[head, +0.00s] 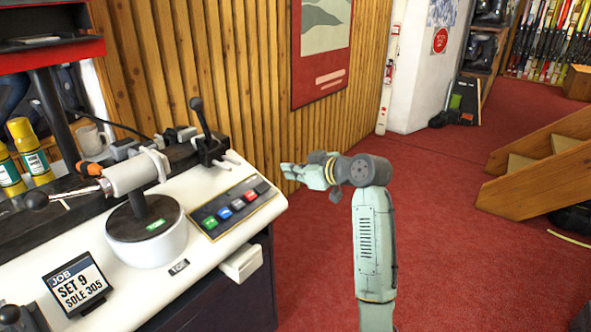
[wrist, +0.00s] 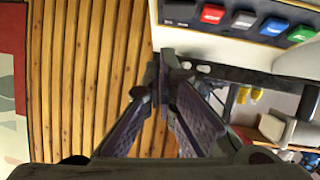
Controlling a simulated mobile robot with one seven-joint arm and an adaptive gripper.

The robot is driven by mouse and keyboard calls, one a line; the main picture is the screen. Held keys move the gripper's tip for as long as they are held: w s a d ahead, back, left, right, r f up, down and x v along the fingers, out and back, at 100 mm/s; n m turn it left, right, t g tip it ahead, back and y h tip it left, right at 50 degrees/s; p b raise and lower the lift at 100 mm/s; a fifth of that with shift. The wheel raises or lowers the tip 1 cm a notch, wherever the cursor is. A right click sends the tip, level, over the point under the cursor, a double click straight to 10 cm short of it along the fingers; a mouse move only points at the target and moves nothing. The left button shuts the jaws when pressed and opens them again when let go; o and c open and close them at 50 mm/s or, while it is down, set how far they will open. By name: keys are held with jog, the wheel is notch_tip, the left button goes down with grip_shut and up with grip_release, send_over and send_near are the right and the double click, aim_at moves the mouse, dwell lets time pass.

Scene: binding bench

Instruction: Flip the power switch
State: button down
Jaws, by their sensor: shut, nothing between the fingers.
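A dark control panel (head: 210,233) lies on the white bench top, with a row of coloured buttons. A dark switch (head: 262,188) sits at its right end, beside the red button (head: 251,195); I cannot read which one is the power switch. In the wrist view the dark switch (wrist: 180,9) is at the top edge, left of the red button (wrist: 212,14). My gripper (head: 286,171) is shut and empty, in the air just right of the panel's end. In the wrist view its fingertips (wrist: 166,56) meet below the panel, apart from it.
A black lever (head: 197,108) stands upright behind the panel. A clamp with a metal cylinder (head: 128,175) and a job card (head: 75,284) are to the left. A white block (head: 241,263) juts from the front edge. The wooden wall (head: 190,60) is behind; red floor is open right.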

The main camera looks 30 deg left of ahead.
aim_at(262, 188)
jog(key=a+f, duration=0.1)
jog(key=a, duration=0.1)
jog(key=w+a+f+p, duration=0.1)
jog(key=a+f, duration=0.1)
jog(key=a+f+p, duration=0.1)
jog(key=a+f, duration=0.1)
jog(key=shift+w+a+f, duration=0.1)
jog(key=shift+w+a, duration=0.25)
jog(key=shift+w, duration=0.05)
jog(key=shift+w+a+f, duration=0.1)
jog(key=shift+a+f, duration=0.05)
jog(key=shift+f, duration=0.25)
